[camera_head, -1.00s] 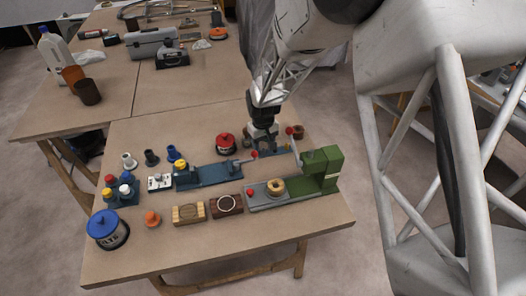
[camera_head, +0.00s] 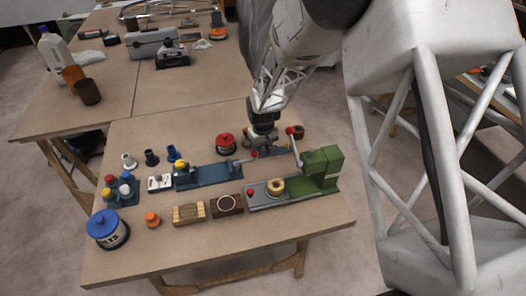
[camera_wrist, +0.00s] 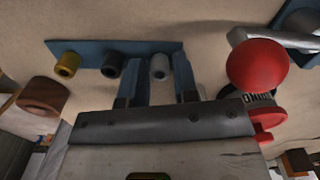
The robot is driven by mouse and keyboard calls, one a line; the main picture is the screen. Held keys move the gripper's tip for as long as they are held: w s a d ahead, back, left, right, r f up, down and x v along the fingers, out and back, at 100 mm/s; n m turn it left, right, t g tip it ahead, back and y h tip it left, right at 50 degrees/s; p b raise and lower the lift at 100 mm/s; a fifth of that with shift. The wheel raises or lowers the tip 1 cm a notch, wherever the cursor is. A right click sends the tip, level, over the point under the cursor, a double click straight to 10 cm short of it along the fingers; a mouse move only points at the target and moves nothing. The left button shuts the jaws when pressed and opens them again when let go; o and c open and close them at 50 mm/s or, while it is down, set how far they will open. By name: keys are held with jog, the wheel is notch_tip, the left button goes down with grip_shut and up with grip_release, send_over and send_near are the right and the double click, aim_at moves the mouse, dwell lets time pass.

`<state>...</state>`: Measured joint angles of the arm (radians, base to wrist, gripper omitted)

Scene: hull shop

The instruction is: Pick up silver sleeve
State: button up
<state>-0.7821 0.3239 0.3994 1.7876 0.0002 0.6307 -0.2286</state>
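The silver sleeve (camera_wrist: 160,67) stands on a blue strip-shaped holder (camera_wrist: 88,48) in the wrist view, to the right of a black sleeve (camera_wrist: 111,66) and a brass sleeve (camera_wrist: 67,65). My gripper (camera_wrist: 158,72) is open, with one finger to the left of the silver sleeve and one to the right. Gaps show between the sleeve and both fingers. In the head view my gripper (camera_head: 263,146) is low over the back of the near table, and it mostly hides the holder and the silver sleeve.
A red ball knob (camera_wrist: 257,65) on a lever is close to the right of the fingers. A red-lidded tin (camera_head: 225,144) stands left of my gripper. The green press (camera_head: 322,168) and blue vise-like fixture (camera_head: 210,174) stand nearer the front. A brown cup (camera_wrist: 43,95) is at left.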

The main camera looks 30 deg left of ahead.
aim_at(264, 149)
grip_shut()
jog(key=shift+r, duration=0.1)
notch_tip(264, 149, up, 10)
dwell(0.6)
jog(key=shift+w+d, duration=0.1)
dwell(0.5)
